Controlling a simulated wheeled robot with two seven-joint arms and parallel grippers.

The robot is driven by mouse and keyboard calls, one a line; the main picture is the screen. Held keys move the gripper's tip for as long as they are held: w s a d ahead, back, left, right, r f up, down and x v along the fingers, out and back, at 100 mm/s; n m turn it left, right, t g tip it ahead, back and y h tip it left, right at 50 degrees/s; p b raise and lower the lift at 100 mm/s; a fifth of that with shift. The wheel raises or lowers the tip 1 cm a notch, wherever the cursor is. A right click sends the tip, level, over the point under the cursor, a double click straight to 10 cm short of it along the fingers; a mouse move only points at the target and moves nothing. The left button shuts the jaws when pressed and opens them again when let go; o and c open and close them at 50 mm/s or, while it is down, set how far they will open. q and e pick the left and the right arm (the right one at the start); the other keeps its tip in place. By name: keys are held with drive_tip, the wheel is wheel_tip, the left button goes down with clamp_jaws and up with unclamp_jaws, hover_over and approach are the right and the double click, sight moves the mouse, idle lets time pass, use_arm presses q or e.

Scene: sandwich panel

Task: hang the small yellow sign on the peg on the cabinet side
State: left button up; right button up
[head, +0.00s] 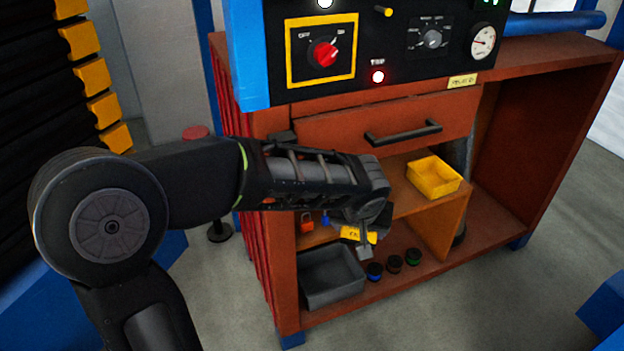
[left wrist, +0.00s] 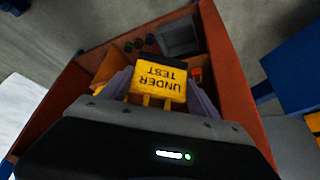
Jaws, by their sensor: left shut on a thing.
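The small yellow sign (head: 351,234) is in my left gripper (head: 366,243), in front of the cabinet's open lower bay. In the left wrist view the sign (left wrist: 160,80) reads "UNDER TEST" upside down and sits between the two fingers. A short yellow peg-like rod (head: 383,11) sticks out of the black panel, well above the gripper. The cabinet's left side (head: 248,190) is red and ribbed, and I see no peg on it. My right gripper is not in view.
The cabinet drawer (head: 390,128) is shut. A yellow bin (head: 434,178) stands on the shelf. A grey bin (head: 332,277) and several dark round pieces (head: 394,263) stand on the bottom. An orange-red padlock-like piece (head: 307,223) is left of the gripper. The right bay is empty.

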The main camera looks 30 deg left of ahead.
use_arm(q)
drive_tip(key=s+a+r+n+g+y+p, duration=0.1)
drive_tip(key=s+a+r+n+p, duration=0.2)
drive_tip(key=r+n, duration=0.1)
drive_tip(key=s+a+r+n+g+p, duration=0.2)
drive_tip(key=s+a+r+n+p, duration=0.1)
drive_tip(key=r, duration=0.3)
drive_tip(key=shift+s+a+r+n+y+p, duration=0.4)
drive_tip(key=shift+s+a+p, duration=0.1)
drive_tip(key=shift+a, duration=0.2)
drive_tip(key=shift+w+a, duration=0.1)
drive_tip(key=w+a+f+p, duration=0.1)
drive_tip(key=w+a+p, duration=0.1)
drive_tip(key=w+a, duration=0.3)
drive_tip(key=shift+a+f, duration=0.35)
drive_tip(key=shift+a, duration=0.9)
drive_tip(key=shift+w, duration=0.1)
